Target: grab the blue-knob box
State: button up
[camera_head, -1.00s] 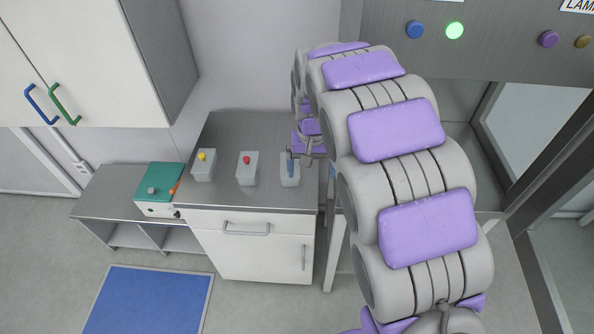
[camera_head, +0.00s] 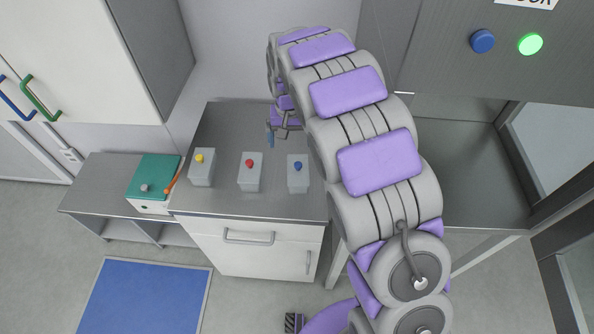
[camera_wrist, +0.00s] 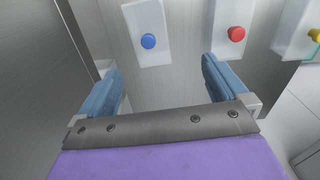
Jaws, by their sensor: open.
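The blue-knob box (camera_head: 298,176) is a small pale grey box with a blue knob on top. It stands on the grey counter top, rightmost in a row of three. My gripper (camera_head: 271,139) is above the counter, behind the row in the head view, and holds nothing. In the wrist view my gripper (camera_wrist: 161,85) shows two blue fingers spread wide apart. The blue-knob box (camera_wrist: 152,22) lies beyond the fingers there, a little left of the gap's middle, and is not touched.
A red-knob box (camera_head: 250,175) stands beside it, and a yellow-knob box (camera_head: 202,169) is farther left. A teal-topped device (camera_head: 155,174) sits on a lower shelf at left. A cabinet (camera_head: 85,60) hangs above left; a grey panel with buttons (camera_head: 470,75) stands at right.

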aim_at(292, 169)
jog(key=d+f, duration=0.1)
jog(key=f, duration=0.2)
jog(key=d+f+b, duration=0.1)
jog(key=f, duration=0.2)
jog(key=d+f+b, duration=0.1)
jog(key=f, duration=0.2)
jog(key=shift+s+d+f, duration=0.1)
jog(key=shift+d+f, duration=0.05)
jog(key=shift+f, duration=0.1)
jog(key=a+f, duration=0.1)
jog(key=f, duration=0.1)
jog(key=a+f+b, duration=0.1)
jog(key=a+f, duration=0.1)
jog(key=d+f+b, duration=0.1)
jog(key=d+f, duration=0.1)
jog(key=shift+d+f, duration=0.25)
jog(key=shift+f, duration=0.15)
jog(key=shift+d, duration=0.3)
jog(key=shift+a, duration=1.2)
jog(key=c, duration=0.5)
jog(key=shift+d, duration=0.3)
jog(key=c, duration=0.3)
jog(key=shift+d+r, duration=0.15)
jog(key=shift+d, duration=0.5)
jog(key=shift+c, duration=0.9)
